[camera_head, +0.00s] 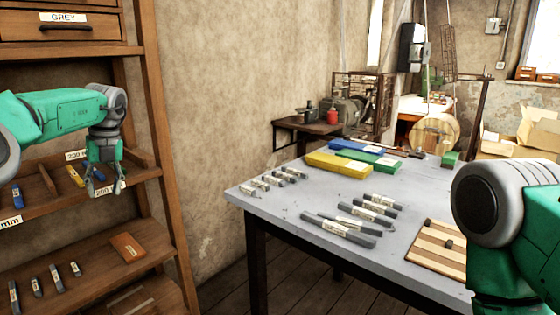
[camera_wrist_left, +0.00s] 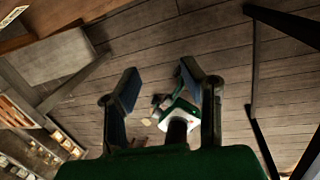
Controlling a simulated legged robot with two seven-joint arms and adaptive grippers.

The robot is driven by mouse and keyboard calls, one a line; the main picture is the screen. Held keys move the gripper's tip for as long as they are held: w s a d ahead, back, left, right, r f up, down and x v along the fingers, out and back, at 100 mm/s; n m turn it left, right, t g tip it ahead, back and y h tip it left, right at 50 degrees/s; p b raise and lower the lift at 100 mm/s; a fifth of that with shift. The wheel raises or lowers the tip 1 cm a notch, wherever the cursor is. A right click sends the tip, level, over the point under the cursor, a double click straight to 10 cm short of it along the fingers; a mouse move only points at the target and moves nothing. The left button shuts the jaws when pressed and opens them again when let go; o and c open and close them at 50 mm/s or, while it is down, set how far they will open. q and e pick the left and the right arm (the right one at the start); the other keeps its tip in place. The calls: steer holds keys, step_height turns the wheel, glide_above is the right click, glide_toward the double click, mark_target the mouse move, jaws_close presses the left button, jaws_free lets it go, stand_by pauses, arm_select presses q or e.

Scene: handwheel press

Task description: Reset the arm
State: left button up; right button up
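My left arm comes in from the left in the head view, green with a grey wrist. My left gripper (camera_head: 103,186) points down in front of the wooden shelf (camera_head: 150,120). In the left wrist view its two fingers (camera_wrist_left: 157,85) stand apart with nothing between them; the plank floor shows beyond. My right arm (camera_head: 500,220) shows as a large green link and grey joint at the right edge. The right gripper is out of view.
A grey table (camera_head: 285,205) holds several grey bars, yellow (camera_head: 338,165), blue and green boxes, and a striped wooden board (camera_head: 432,248). The shelf levels hold small bars and a brown block (camera_head: 127,246). Bare wall and floor lie between shelf and table.

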arm_select(q)
step_height(320, 180, down, 15)
steer(key=s+a+m+t+y, duration=0.1)
steer(key=s+m+t+y, duration=0.2)
steer(key=m+y, duration=0.9)
steer(key=s+d+f+m+t+h, duration=0.3)
steer(key=s+d+f+m+h, duration=0.15)
steer(key=f+m, duration=0.45)
steer(key=s+d+f+m+t+h, duration=0.35)
steer(key=s+f+m, duration=0.25)
steer(key=m, duration=0.5)
steer(key=s+d+f+m+g+h, duration=0.2)
steer(key=s+m, duration=0.2)
steer(key=s, duration=0.7)
steer(key=s+d+f+m+g+h, duration=0.2)
steer(key=s+d+m+g, duration=0.1)
steer(key=s, duration=0.8)
steer(key=s+d+f+m+g+h, duration=0.1)
steer(key=s+m, duration=0.5)
steer(key=s, duration=0.6)
steer(key=shift+d+f+g+h, duration=0.4)
steer(key=shift+d+g+h, duration=0.25)
steer(key=shift+g, duration=0.4)
steer(key=shift+d, duration=0.1)
